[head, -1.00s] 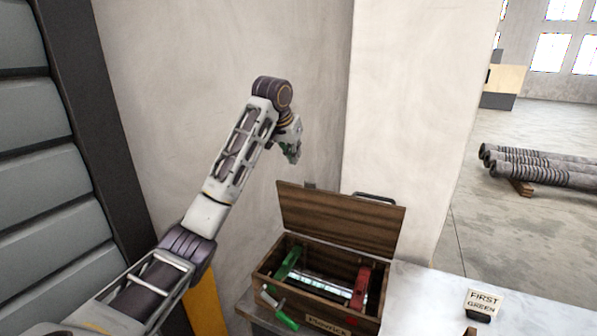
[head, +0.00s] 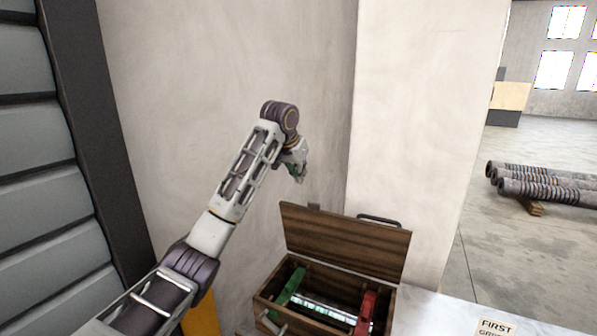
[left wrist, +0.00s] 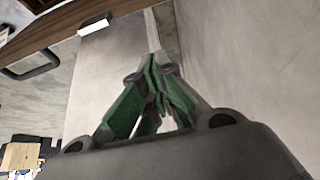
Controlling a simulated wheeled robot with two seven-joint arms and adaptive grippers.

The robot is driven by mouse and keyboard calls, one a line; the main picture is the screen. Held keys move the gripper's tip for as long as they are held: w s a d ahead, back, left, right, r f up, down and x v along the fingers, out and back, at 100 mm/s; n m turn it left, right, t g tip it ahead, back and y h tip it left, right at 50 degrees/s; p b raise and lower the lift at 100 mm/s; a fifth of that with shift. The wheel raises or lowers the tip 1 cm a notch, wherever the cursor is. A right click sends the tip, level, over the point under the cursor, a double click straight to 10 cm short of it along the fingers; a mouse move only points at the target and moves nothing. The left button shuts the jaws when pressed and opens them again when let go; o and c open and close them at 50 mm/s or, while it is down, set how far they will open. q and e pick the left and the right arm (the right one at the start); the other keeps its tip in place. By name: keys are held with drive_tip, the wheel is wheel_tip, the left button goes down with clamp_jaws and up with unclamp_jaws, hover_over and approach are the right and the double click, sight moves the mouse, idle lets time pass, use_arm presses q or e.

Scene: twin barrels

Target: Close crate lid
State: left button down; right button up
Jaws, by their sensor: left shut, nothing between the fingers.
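A wooden crate (head: 262,301) stands on the counter in the lower middle of the head view. Its wooden lid (head: 345,243) stands open and upright at the back, with a dark handle (head: 379,220) behind its top edge. In the left wrist view the lid edge (left wrist: 58,24) shows at the upper left. My left gripper (head: 301,179) is shut and empty, in the air just above and left of the lid's top left corner, near the wall. Its green fingers (left wrist: 150,118) meet in the left wrist view. My right gripper is out of view.
Inside the crate are a green part (head: 290,287) and a red part (head: 366,310) with a shiny piece between them. A wall and a pale pillar (head: 405,110) rise behind the crate.

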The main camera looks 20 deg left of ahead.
use_arm(q)
wheel_tip(320, 180, down, 7)
drive_tip(key=p, duration=0.2)
drive_tip(key=shift+p, duration=0.35)
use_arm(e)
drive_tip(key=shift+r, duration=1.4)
use_arm(q)
drive_tip(key=shift+f, duration=0.2)
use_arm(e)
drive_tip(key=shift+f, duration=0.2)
use_arm(q)
drive_tip(key=shift+s+f+t+b, duration=0.1)
drive_tip(key=shift+s+t+b, duration=0.15)
drive_tip(key=shift+b, duration=0.3)
drive_tip(key=shift+s+t+b, duration=0.35)
drive_tip(key=shift+s+b, duration=0.05)
drive_tip(key=shift+b, duration=0.05)
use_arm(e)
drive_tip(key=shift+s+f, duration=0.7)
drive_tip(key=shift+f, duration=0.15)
use_arm(q)
drive_tip(key=shift+s+f+b, duration=0.1)
drive_tip(key=shift+s+b, duration=0.05)
drive_tip(key=shift+b, duration=0.15)
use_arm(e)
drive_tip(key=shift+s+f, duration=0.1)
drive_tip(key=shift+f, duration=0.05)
